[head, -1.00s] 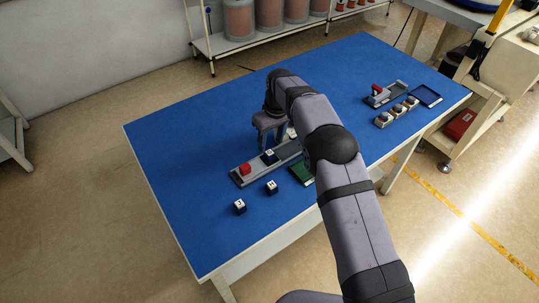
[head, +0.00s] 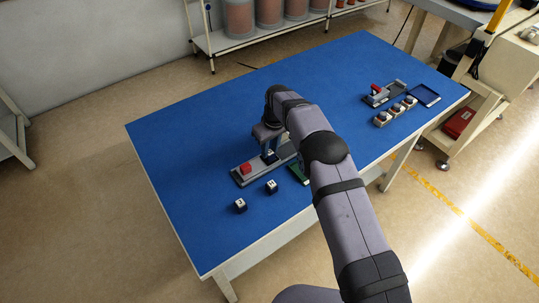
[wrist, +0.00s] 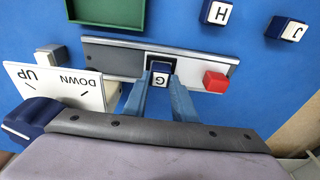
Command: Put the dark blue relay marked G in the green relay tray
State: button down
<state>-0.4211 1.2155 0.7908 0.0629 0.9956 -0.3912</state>
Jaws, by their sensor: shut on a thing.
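The dark blue relay marked G (wrist: 161,77) has a white top and is in a grey holder (wrist: 112,55) beside a red block (wrist: 216,82). My gripper (wrist: 162,84) is shut on the relay, one finger on each side. In the head view my gripper (head: 270,153) is down at the holder (head: 240,179). I cannot tell whether the relay is still seated. The green relay tray (wrist: 112,13) looks empty in its visible part, just beyond the holder. In the head view the tray (head: 299,174) is mostly hidden by my arm.
Dark blue relays marked H (wrist: 218,13) and J (wrist: 286,28) stand loose on the blue table. A white UP/DOWN plate (wrist: 60,88) is close to my gripper. At the table's right are another grey holder, several small blocks (head: 394,111) and a blue tray (head: 426,95).

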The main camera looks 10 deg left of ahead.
aim_at(270, 152)
notch_tip(270, 152, up, 10)
jog(key=b, duration=0.3)
jog(key=d+r+m+p, duration=0.2)
jog(key=d+r+p, duration=0.2)
jog(key=d, duration=0.3)
jog(key=s+d+r+m+h+p, duration=0.1)
jog(key=s+d+r+m+p, duration=0.25)
jog(key=s+d+p, duration=0.45)
jog(key=s+d+r+m+p, duration=0.2)
jog(key=s+d+m+p, duration=0.2)
jog(key=s+d, duration=0.7)
jog(key=w+a+f+n+y+b, duration=0.1)
jog(key=w+a+f+n+b, duration=0.4)
jog(key=w+a+b, duration=0.3)
jog(key=w+a+f+n+b, duration=0.5)
jog(key=w+a+f+b, duration=0.1)
jog(key=w+b, duration=0.3)
jog(key=shift+m, duration=0.25)
jog(key=shift+s+f+p, duration=0.15)
jog(key=shift+f+p, duration=1.25)
jog(key=shift+f, duration=3.5)
